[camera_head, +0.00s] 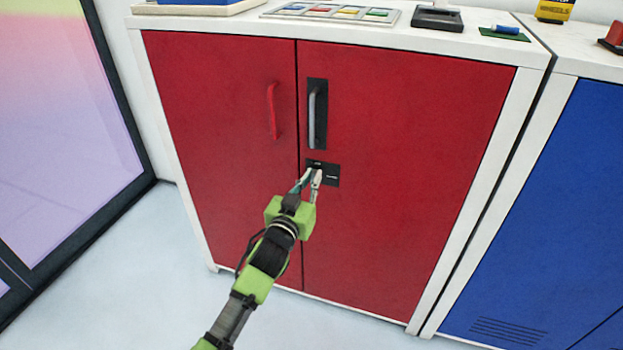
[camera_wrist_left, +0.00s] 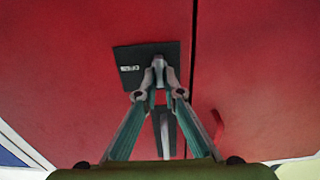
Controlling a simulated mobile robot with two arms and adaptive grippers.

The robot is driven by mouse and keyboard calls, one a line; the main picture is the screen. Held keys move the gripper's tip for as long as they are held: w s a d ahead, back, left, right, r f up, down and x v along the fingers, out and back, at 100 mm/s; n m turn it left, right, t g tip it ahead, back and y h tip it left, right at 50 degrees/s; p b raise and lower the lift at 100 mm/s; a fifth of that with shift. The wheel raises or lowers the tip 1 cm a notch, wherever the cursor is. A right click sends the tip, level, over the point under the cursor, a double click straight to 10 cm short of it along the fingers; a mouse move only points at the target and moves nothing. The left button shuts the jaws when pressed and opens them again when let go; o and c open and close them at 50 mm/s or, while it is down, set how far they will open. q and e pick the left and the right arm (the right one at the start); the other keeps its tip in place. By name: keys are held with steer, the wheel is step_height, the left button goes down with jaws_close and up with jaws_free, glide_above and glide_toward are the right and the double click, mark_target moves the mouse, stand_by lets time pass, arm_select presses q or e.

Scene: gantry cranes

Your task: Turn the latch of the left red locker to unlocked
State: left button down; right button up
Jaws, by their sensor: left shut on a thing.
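The red locker (camera_head: 420,130) has two doors and stands in front of me in the head view. A small black latch plate (camera_head: 333,181) sits on its right door, below the grey handle. The plate also shows in the wrist view (camera_wrist_left: 130,58), where it appears upside down with white lettering. My left gripper (camera_head: 311,177) reaches up to the plate, and its fingertips (camera_wrist_left: 158,75) are shut on the latch. The fingers hide most of the latch, so I cannot tell which way it is turned. My right gripper is not in view.
A grey handle (camera_head: 312,115) on a black backing is above the latch plate. A red handle (camera_head: 272,110) is on the left door. A blue locker (camera_head: 545,220) stands to the right. The locker top (camera_head: 240,22) holds several items. The pale floor is clear.

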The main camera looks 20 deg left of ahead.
arm_select(q)
steer(key=shift+r, duration=0.1)
steer(key=m+p, duration=0.1)
steer(key=m, duration=0.5)
steer(key=m+p, duration=0.1)
steer(key=m, duration=0.5)
steer(key=d+f+m+p, duration=0.1)
steer(key=m, duration=0.4)
steer(key=shift+m+p, duration=0.35)
steer(key=shift+m, duration=0.05)
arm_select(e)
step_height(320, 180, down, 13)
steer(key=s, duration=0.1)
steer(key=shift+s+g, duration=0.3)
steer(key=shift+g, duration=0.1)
arm_select(q)
steer(key=c, duration=2.2)
jaws_free()
steer(key=shift+o, duration=0.2)
steer(key=shift+d, duration=0.1)
steer(key=shift+w+f, duration=0.1)
